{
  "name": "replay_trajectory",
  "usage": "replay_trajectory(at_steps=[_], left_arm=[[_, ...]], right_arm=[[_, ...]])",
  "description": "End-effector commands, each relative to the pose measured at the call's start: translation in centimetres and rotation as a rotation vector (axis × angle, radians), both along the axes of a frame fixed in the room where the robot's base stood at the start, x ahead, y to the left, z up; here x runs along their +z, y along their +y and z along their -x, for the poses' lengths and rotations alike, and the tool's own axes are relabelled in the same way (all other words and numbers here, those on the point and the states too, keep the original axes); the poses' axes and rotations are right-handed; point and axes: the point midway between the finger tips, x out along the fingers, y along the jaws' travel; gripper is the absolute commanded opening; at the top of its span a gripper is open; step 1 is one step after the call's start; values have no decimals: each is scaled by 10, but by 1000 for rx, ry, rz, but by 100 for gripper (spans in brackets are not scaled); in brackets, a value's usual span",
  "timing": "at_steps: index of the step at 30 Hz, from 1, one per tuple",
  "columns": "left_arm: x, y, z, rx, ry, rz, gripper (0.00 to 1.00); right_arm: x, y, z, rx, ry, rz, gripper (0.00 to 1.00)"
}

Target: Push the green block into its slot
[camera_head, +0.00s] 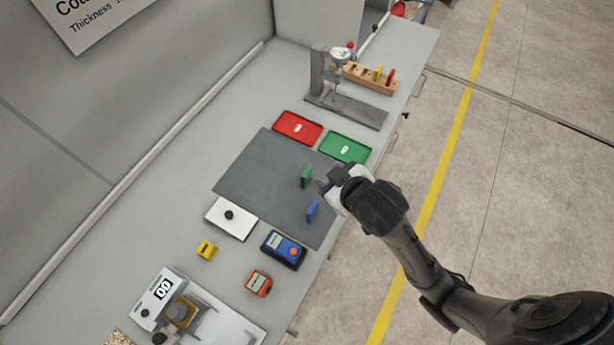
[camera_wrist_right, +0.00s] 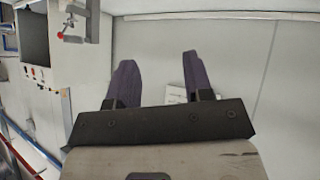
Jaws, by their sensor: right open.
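The green block (camera_head: 307,176) stands upright on the dark grey mat (camera_head: 262,165). The blue block (camera_head: 312,210) stands on the same mat, nearer the bottom of the head view. My right gripper (camera_head: 320,185) is just right of the green block, above the mat's right part; whether it touches the block cannot be told. In the right wrist view its two purple fingers (camera_wrist_right: 160,82) are spread with nothing visible between them, and neither block shows. A wooden rack (camera_head: 365,78) at the far end holds a yellow and a red piece. My left gripper is not in view.
A red tray (camera_head: 284,121) and a green tray (camera_head: 333,145) lie beyond the mat. A gauge stand (camera_head: 345,105) stands by the rack. A white plate (camera_head: 224,224), a blue meter (camera_head: 284,250), an orange device (camera_head: 258,284) and a yellow piece (camera_head: 206,250) lie nearer.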

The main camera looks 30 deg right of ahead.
Motion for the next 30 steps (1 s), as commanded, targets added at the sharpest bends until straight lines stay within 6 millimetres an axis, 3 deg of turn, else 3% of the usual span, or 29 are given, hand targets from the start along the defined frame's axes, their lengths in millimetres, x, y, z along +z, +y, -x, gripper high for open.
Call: replay_trajectory(at_steps=[1,3,9,12,16,20,23,26,30], left_arm=[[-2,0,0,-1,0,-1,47],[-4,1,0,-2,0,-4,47],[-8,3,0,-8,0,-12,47],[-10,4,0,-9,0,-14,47],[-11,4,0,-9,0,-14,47],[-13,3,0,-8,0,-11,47],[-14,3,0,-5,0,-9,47],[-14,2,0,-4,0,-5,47],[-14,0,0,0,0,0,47]], right_arm=[[22,4,-19,25,-61,31,47],[46,11,-40,57,-123,72,47],[101,34,-94,171,-225,208,47],[117,44,-118,228,-226,284,47],[123,48,-144,290,-178,379,47],[114,43,-166,352,-85,481,47],[95,31,-181,412,32,569,47],[60,13,-189,496,189,644,47],[-11,-13,-181,666,453,702,47]])
